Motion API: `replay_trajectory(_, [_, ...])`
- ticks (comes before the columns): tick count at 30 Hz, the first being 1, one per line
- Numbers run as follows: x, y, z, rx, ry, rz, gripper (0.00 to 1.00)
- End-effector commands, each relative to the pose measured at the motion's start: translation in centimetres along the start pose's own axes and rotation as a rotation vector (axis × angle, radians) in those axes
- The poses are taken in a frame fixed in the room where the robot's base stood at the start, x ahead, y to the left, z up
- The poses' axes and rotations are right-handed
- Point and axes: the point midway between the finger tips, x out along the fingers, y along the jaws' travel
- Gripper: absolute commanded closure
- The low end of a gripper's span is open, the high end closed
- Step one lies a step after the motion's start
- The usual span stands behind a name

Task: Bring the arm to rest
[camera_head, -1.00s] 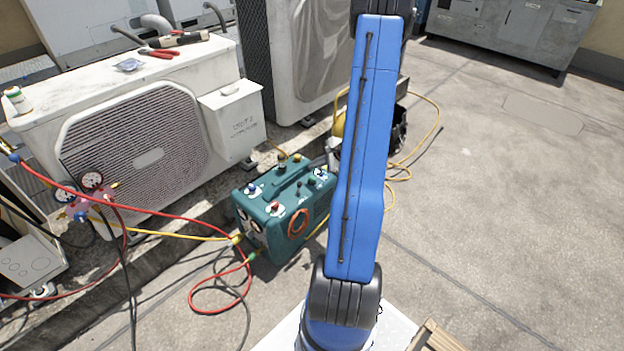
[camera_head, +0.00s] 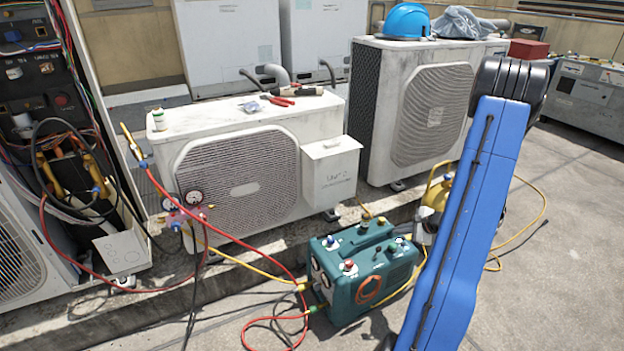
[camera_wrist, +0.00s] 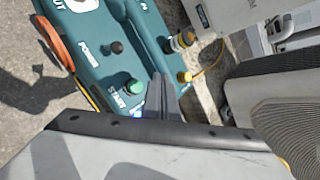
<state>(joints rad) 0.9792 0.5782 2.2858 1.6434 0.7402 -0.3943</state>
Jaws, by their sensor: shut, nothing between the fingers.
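My arm's blue link (camera_head: 465,220) rises up the right side of the head view, leaning right, with a black joint at its top. My gripper is not visible in the head view. In the wrist view the dark fingers of my gripper (camera_wrist: 158,97) are together and empty. They appear in front of the teal machine's panel, near its green START button (camera_wrist: 133,87); I cannot tell how far above it they are. The teal recovery machine (camera_head: 365,275) stands on the ground left of my arm in the head view.
The unit with gauges (camera_head: 194,197) and red and yellow hoses stands left. A taller condenser (camera_head: 430,115) holds a blue helmet (camera_head: 407,20). A yellow cylinder (camera_head: 436,195) is partly behind my arm. An open electrical cabinet (camera_head: 60,130) is at far left.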

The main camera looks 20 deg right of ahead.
Motion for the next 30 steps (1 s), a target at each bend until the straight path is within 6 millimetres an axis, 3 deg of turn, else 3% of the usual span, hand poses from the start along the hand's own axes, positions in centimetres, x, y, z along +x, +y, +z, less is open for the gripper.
replay_trajectory(5, [-0.1,-0.1,0.5,-0.012,-0.004,0.003,1.0])
replay_trajectory(8, [-0.4,-0.5,2.5,-0.056,-0.021,0.014,1.0])
replay_trajectory(14, [-2.0,-1.2,10.4,-0.24,-0.089,0.068,1.0])
replay_trajectory(20, [-4.2,-0.4,18.6,-0.446,-0.155,0.135,1.0])
replay_trajectory(30, [-9.1,3.4,30.2,-0.794,-0.24,0.251,1.0])
